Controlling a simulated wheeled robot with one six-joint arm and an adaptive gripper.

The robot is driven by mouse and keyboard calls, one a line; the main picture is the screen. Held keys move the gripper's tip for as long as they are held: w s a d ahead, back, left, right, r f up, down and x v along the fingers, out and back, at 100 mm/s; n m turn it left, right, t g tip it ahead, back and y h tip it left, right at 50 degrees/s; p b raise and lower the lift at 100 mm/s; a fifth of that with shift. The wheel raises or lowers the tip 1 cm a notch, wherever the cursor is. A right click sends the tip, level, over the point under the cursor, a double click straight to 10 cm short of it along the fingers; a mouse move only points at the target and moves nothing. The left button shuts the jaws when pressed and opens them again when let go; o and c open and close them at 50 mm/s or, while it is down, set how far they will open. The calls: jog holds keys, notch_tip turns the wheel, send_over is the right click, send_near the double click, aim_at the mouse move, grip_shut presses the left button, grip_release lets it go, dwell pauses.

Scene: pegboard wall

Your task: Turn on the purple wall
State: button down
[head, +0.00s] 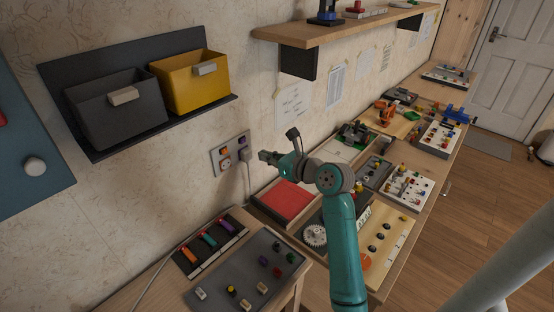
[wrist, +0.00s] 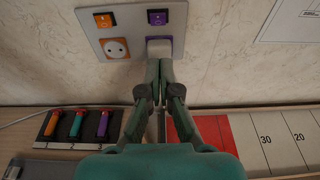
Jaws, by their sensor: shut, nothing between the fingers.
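The purple wall switch (wrist: 158,18) sits at the upper right of a grey wall plate (wrist: 128,32). It also shows small in the head view (head: 242,142). An orange switch (wrist: 104,20) is to its left, above an orange-framed socket (wrist: 116,47). A pale plug (wrist: 160,47) is below the purple switch, with a cord hanging down in the head view. My gripper (wrist: 160,66) is shut and empty. Its fingertips appear just below the plug in the wrist view, partly covering it. I cannot tell whether they touch it. In the head view my gripper (head: 264,156) is right of the plate.
A shelf with a dark bin (head: 115,112) and a yellow bin (head: 190,85) is left of the plate. Below are a red panel (head: 285,202) and a board with coloured levers (head: 208,240). A wooden shelf (head: 330,28) is above right. Wall around the plate is clear.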

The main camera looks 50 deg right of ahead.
aim_at(244, 141)
jog(key=x, duration=0.3)
jog(key=shift+w, duration=0.2)
jog(key=shift+w+r, duration=0.75)
jog(key=shift+w, duration=0.15)
jog(key=shift+w+r, duration=0.3)
jog(key=shift+w, duration=0.25)
